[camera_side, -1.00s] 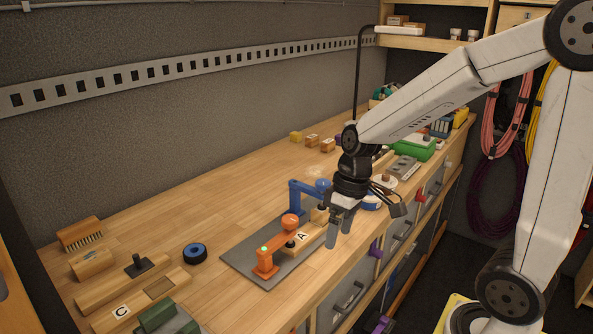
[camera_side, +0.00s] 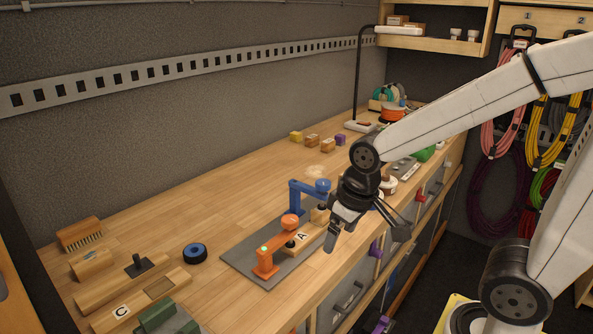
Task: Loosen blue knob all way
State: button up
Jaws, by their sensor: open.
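The blue knob (camera_side: 323,185) sits on top of the blue clamp (camera_side: 303,194), which stands at the far end of a grey plate (camera_side: 243,266) on the bench. A wooden block (camera_side: 320,215) is under the blue clamp's arm. The orange clamp (camera_side: 267,259) with its orange knob (camera_side: 290,221) stands nearer on the same plate, over a wooden block marked A (camera_side: 301,238). My gripper (camera_side: 364,243) is open and empty, to the right of the blue knob near the bench's front edge. It looks apart from the knob.
A black and blue tape roll (camera_side: 195,253), a brush (camera_side: 79,234) and wooden blocks lie at the left. Small coloured blocks (camera_side: 312,141) lie further back. A black lamp post (camera_side: 358,80) rises at the back. The middle of the bench behind the clamps is clear.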

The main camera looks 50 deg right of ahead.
dwell(0.3)
notch_tip(320, 180, up, 4)
jog(key=r+m+g, duration=0.1)
jog(key=m+g, duration=0.2)
jog(key=m, duration=1.5)
send_over(323, 181)
jog(key=a, duration=0.1)
jog(key=shift+s+f, duration=0.25)
jog(key=shift+w+d+m, duration=0.15)
jog(key=shift+d+m, duration=0.3)
jog(key=shift+m, duration=0.15)
jog(key=shift+f, duration=0.1)
jog(key=shift+f, duration=3.8)
